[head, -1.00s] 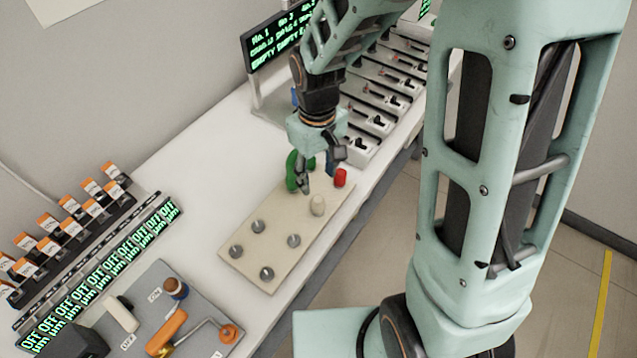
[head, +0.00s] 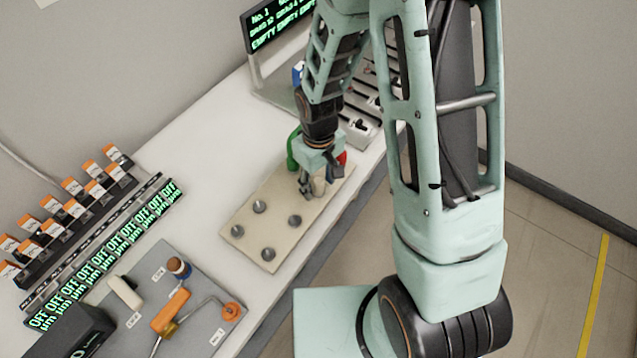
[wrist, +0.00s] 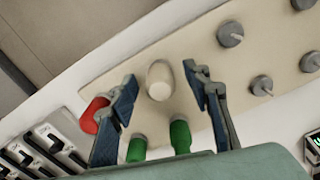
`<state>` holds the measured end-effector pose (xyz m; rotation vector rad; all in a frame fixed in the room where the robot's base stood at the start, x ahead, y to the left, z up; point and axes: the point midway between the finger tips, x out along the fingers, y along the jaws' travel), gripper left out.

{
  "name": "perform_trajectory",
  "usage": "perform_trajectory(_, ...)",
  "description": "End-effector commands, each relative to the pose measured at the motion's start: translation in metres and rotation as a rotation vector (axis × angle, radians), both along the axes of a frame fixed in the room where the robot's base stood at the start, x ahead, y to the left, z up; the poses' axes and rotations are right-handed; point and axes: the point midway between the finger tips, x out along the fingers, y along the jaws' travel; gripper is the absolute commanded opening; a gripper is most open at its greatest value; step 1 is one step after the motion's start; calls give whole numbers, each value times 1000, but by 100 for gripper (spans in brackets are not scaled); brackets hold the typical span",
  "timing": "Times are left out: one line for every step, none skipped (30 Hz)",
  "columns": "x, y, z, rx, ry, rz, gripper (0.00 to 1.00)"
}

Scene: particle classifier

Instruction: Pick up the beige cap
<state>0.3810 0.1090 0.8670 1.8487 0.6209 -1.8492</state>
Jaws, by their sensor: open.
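The beige cap (wrist: 159,80) stands on the beige board (head: 241,218). In the wrist view it lies between the two open fingers of my gripper (wrist: 163,85), nearer their tips, with a gap on each side. In the head view my gripper (head: 309,189) is low over the far end of the board, and the cap (head: 319,186) is partly hidden by the fingers. A red cap (wrist: 94,113) is beside the left finger in the wrist view. Two green caps (wrist: 180,136) (wrist: 137,149) show closer to the palm, between the fingers.
Several grey pegs (head: 268,253) stand on the board's near part. A grey tool tray (head: 205,318) with an orange-handled tool (head: 171,312) is at the front. A row of orange-topped units (head: 72,188) lines the left, and a display screen (head: 280,30) stands behind.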

Motion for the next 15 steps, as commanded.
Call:
perform_trajectory(0,0,-1,0,0,0,44)
perform_trajectory(0,0,-2,0,0,0,44)
perform_trajectory(0,0,-2,0,0,0,44)
perform_trajectory(0,0,-2,0,0,-1,44)
perform_trajectory(0,0,-2,0,0,-1,44)
perform_trajectory(0,0,-2,0,0,-1,44)
perform_trajectory(0,0,-2,0,0,-1,44)
perform_trajectory(0,0,-2,0,0,-1,42)
perform_trajectory(0,0,-2,0,0,-1,38)
perform_trajectory(0,0,-1,0,0,-1,34)
perform_trajectory(0,0,-1,0,0,-1,31)
perform_trajectory(0,0,-1,0,0,-1,27)
perform_trajectory(0,0,-1,0,0,-1,23)
perform_trajectory(0,0,-1,0,0,-1,20)
perform_trajectory(0,0,-1,0,0,-1,16)
